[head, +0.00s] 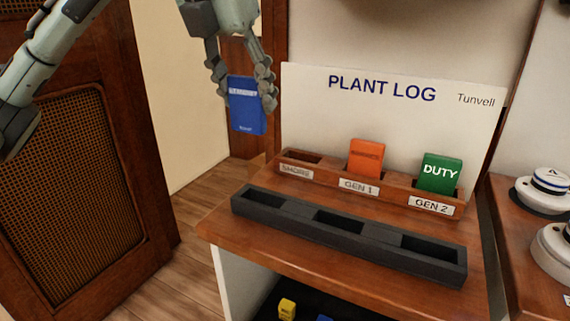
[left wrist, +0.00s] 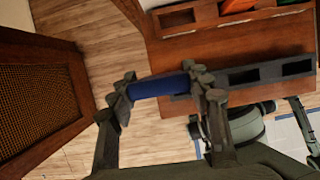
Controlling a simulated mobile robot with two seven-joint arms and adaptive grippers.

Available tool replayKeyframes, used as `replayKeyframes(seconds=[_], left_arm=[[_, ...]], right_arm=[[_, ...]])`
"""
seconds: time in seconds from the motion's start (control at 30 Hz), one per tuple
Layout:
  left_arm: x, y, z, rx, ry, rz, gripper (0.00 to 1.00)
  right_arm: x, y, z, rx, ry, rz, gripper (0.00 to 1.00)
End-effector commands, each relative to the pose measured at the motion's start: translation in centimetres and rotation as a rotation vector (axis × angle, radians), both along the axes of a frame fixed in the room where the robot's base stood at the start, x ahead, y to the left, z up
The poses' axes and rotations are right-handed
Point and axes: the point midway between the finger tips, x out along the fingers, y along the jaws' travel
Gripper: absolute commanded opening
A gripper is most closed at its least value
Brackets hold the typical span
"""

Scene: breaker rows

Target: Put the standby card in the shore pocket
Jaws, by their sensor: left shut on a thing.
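My left gripper (head: 240,84) is shut on the blue standby card (head: 247,113). The card hangs upright, slightly tilted, in the air left of the rack, its white lettering facing the head camera. In the left wrist view the blue card (left wrist: 158,86) spans between the two fingers. The wooden rack has three pockets. The shore pocket (head: 302,157), at the left end with the "SHORE" label, is empty. My gripper is above and to the left of it, apart from the rack. Part of my right gripper (left wrist: 303,125) seems to show at the left wrist view's edge; its jaws are unclear.
An orange card (head: 365,157) stands in GEN 1 and a green DUTY card (head: 439,173) in GEN 2. A dark tray (head: 290,217) with three empty slots lies in front. The PLANT LOG board (head: 440,126) rises behind. A wooden cabinet (head: 150,170) stands left.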

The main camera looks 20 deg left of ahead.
Motion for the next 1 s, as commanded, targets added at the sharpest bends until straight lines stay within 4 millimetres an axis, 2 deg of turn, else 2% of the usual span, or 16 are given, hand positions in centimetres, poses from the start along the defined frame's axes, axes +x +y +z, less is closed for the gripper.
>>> replayKeyframes(seconds=[0.17,0.5,0.6,0.83,1.0], left_arm=[[1.2,-1.2,-0.9,0.002,0.002,-0.002,0.2],[7.5,-5.3,-5.4,0.001,0.003,-0.001,0.2],[8.8,-6.1,-6.3,0.002,0.001,-0.001,0.2],[9.8,-6.7,-7.4,0.002,-0.001,-0.001,0.2],[9.7,-6.7,-9.9,0.003,0.001,-0.001,0.2]], right_arm=[[-0.1,-0.1,0.0,-0.001,0.003,-0.001,0.4],[-0.2,-0.2,-0.1,-0.003,0.005,0.0,0.4],[-0.3,-0.2,-0.3,-0.002,0.008,-0.001,0.4],[-0.6,-0.3,-0.9,-0.003,0.019,-0.001,0.4],[-0.4,-0.2,-0.6,-0.003,0.013,0.001,0.4]])
